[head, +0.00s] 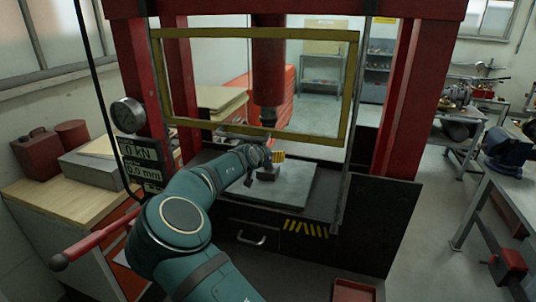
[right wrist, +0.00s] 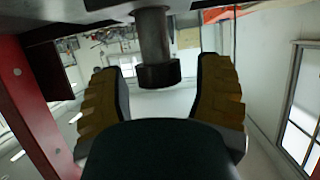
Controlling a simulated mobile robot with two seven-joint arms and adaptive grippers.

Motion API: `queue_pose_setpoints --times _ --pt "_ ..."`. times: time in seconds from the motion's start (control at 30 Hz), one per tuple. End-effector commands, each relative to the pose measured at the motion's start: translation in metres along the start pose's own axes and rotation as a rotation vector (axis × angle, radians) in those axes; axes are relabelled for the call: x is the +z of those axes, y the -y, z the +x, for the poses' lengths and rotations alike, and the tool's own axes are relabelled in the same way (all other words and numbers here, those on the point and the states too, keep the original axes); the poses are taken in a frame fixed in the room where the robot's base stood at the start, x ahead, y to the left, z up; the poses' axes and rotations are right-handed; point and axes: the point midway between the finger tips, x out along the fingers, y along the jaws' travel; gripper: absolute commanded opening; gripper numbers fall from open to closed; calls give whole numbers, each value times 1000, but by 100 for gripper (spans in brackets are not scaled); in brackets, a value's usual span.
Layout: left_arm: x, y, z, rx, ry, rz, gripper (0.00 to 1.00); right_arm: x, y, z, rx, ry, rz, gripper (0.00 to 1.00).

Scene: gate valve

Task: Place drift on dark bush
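My right gripper (head: 270,156) is over the grey plate on the press bed, below the press ram. In the right wrist view my right gripper (right wrist: 160,95) has its yellow-padded fingers spread wide apart. The right wrist picture is upside down. Between and beyond the fingers shows a grey cylinder (right wrist: 153,40) with a wider dark end (right wrist: 159,75); neither finger touches it. In the head view a small dark piece (head: 268,173) stands on the plate just under the gripper. I cannot tell drift from dark bush here. My left gripper is not in view.
The press has red posts (head: 405,100), a yellow-edged guard frame (head: 345,95) and a red ram (head: 268,70) above my gripper. The grey plate (head: 295,195) has bare room at its front right. A wooden-topped cabinet (head: 60,205) stands at left, with workbenches at right.

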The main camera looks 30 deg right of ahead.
Motion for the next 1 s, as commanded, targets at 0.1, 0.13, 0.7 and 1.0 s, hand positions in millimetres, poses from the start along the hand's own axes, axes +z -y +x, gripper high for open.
queue_pose_setpoints --times 0.1,0.13,0.7,1.0 --pt "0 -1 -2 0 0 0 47 -2 0 -1 0 0 0 65" --pt "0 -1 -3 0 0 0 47 -4 0 -2 0 0 0 65" --pt "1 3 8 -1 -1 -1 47 -2 1 -101 -2 0 -1 65" --pt "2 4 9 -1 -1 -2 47 -2 0 -121 0 0 0 65"
